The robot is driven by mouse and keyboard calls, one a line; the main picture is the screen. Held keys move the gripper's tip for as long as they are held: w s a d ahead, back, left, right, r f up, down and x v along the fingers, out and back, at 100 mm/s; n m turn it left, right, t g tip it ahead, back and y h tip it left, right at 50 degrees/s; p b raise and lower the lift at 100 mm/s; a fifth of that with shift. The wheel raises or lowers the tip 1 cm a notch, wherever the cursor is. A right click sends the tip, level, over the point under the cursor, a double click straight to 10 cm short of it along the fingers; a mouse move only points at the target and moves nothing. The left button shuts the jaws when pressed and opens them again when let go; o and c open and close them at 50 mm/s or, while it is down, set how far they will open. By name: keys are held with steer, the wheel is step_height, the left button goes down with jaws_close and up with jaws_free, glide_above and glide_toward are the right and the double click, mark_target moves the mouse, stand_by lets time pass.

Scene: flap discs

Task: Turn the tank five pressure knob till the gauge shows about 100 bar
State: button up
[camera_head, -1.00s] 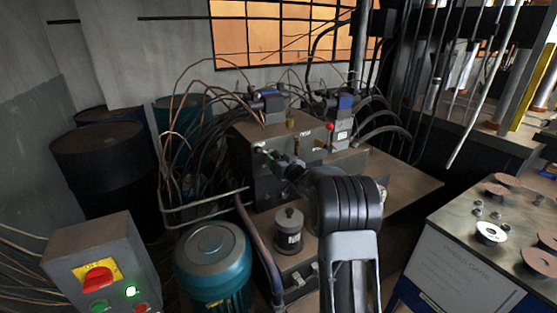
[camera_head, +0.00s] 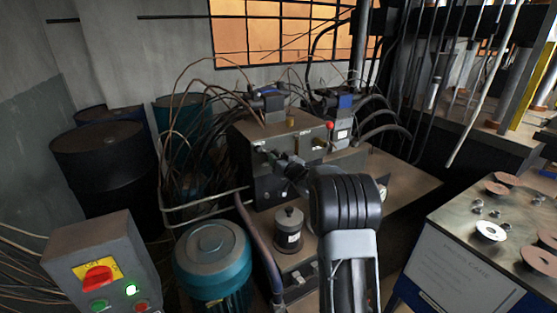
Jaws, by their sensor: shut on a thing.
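The hydraulic tank block (camera_head: 257,133), a dark metal box, stands in the middle of the view with fittings on its front face. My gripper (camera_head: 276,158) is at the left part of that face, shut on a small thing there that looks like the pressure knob. The knob itself is mostly hidden by the fingers and too small to make out. I cannot make out a gauge dial or its reading. My dark arm comes up from the bottom and hides the right part of the front face.
A teal motor (camera_head: 213,262) and a dark canister (camera_head: 289,230) stand in front of the tank. A control box (camera_head: 100,265) with a red switch is at lower left. A bench (camera_head: 450,262) with discs is at right. Pipes (camera_head: 205,205) run left of the tank.

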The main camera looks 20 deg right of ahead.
steer(key=shift+f+n+b, duration=0.1)
steer(key=shift+n+b, duration=0.2)
steer(key=shift+b, duration=0.15)
steer(key=shift+f+n+b, duration=0.15)
steer(key=shift+n+b, duration=0.95)
steer(key=shift+b, duration=0.15)
steer(key=n+b, duration=0.4)
steer(key=n, duration=0.1)
steer(key=shift+a+b, duration=0.1)
steer(key=shift+b, duration=0.25)
steer(key=n+b, duration=0.3)
steer(key=n, duration=0.2)
steer(key=shift+n+b, duration=0.35)
steer(key=shift+n, duration=0.05)
steer(key=shift+n+b, duration=1.1)
steer(key=shift+n, duration=1.1)
steer(key=o, duration=0.9)
